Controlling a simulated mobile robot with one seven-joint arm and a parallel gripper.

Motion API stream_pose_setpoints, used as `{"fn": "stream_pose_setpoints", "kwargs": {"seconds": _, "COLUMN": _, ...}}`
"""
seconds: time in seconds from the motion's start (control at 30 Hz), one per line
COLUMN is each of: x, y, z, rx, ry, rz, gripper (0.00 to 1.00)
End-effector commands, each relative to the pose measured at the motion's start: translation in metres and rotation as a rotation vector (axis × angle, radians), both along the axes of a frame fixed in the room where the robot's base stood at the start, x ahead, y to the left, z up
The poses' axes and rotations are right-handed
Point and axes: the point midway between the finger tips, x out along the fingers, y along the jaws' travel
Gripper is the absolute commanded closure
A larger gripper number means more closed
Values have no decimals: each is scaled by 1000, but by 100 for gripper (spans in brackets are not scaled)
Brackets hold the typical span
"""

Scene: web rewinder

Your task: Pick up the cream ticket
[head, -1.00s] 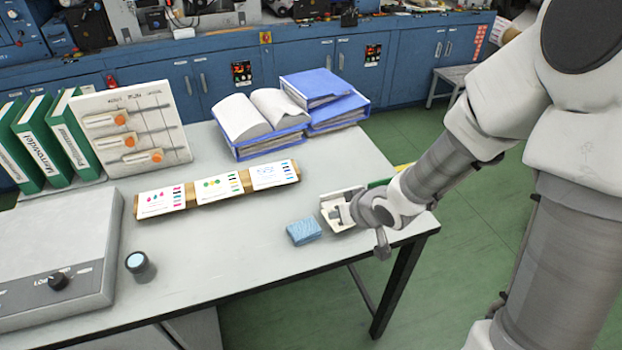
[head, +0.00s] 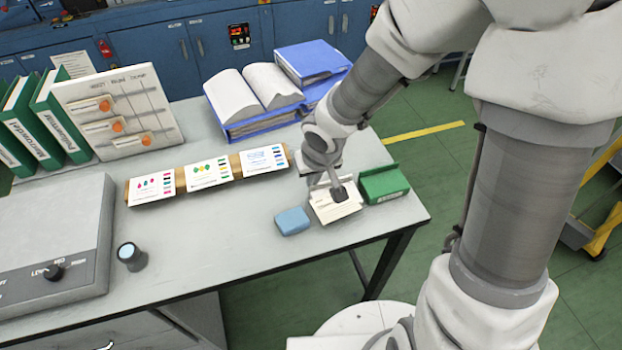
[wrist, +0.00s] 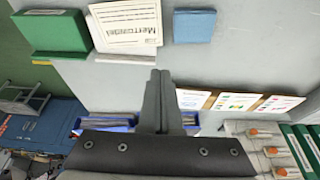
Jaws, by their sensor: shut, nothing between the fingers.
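The cream ticket (head: 328,213) lies near the table's right front edge, on top of what looks like a white stack or holder. In the wrist view the cream ticket (wrist: 128,22) shows printed lines and a large word, with white edges (wrist: 120,48) under it. My gripper (head: 339,192) is over the ticket in the head view and hides part of it. In the wrist view my gripper (wrist: 160,74) has its fingers together with nothing between them, just beside the ticket's near edge. Its height above the ticket is hard to tell.
A green box (head: 384,183) stands right of the ticket and a light blue block (head: 292,221) left of it. A wooden strip with three printed cards (head: 209,172) and open blue binders (head: 252,100) lie behind.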

Motion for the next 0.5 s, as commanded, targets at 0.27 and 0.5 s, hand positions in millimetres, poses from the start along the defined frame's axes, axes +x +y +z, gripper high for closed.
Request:
{"fn": "stream_pose_setpoints", "kwargs": {"seconds": 0.27, "x": 16, "y": 5, "z": -54, "rx": 1, "ry": 0, "rz": 3, "gripper": 100}}
{"fn": "stream_pose_setpoints", "kwargs": {"seconds": 0.5, "x": 25, "y": 7, "z": -76, "rx": 1, "ry": 0, "rz": 1, "gripper": 100}}
